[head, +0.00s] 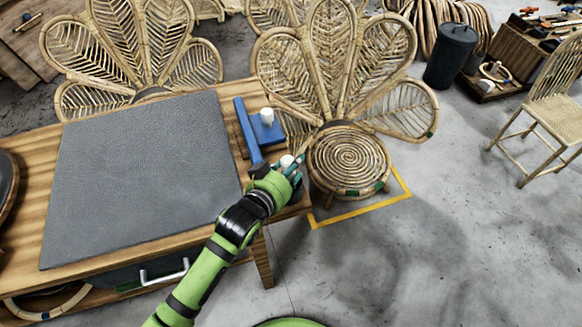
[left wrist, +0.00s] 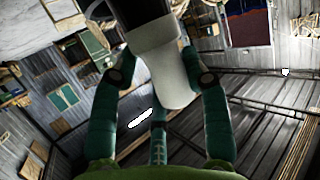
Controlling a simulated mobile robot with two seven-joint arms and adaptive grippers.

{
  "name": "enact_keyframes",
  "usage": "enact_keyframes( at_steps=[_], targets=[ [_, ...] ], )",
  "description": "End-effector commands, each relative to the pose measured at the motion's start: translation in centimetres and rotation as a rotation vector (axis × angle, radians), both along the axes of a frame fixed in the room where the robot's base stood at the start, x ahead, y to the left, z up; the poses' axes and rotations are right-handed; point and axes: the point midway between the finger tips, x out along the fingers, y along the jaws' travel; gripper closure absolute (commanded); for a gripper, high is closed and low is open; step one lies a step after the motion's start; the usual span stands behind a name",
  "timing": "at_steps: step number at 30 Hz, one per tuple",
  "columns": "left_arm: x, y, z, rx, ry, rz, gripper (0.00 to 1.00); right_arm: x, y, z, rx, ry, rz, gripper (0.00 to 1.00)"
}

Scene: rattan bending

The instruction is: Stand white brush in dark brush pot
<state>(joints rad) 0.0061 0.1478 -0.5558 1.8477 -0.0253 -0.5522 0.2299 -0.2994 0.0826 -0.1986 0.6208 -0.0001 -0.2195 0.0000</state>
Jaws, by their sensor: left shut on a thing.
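My right gripper is not in view.
A blue tool (head: 249,135) and a white cylinder (head: 267,116) on a blue base are on the table near the gripper. A grey mat (head: 145,170) covers most of the table. A rattan peacock chair (head: 345,150) stands close on the right. Floor at lower right is clear.

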Motion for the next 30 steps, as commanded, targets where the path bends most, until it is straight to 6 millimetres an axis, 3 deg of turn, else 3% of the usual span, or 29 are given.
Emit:
enact_keyframes(
  at_steps=[23, 24, 25, 26, 30],
  targets=[
    [0.0, -0.1, -1.4, -0.001, -0.002, -0.001, 0.89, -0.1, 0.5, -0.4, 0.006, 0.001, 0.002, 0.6],
    [-0.1, -0.1, -1.5, -0.001, -0.001, -0.001, 0.5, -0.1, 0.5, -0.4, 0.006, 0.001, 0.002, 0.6],
    [-0.1, -0.1, -1.5, -0.001, -0.001, -0.001, 0.38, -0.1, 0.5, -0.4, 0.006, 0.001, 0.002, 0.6],
    [-0.1, -0.1, -1.5, -0.001, -0.001, -0.001, 0.3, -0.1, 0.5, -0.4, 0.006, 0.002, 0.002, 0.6],
    [-0.1, -0.1, -1.5, -0.001, -0.001, -0.001, 0.3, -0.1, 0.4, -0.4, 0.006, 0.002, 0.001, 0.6]
  ],
)
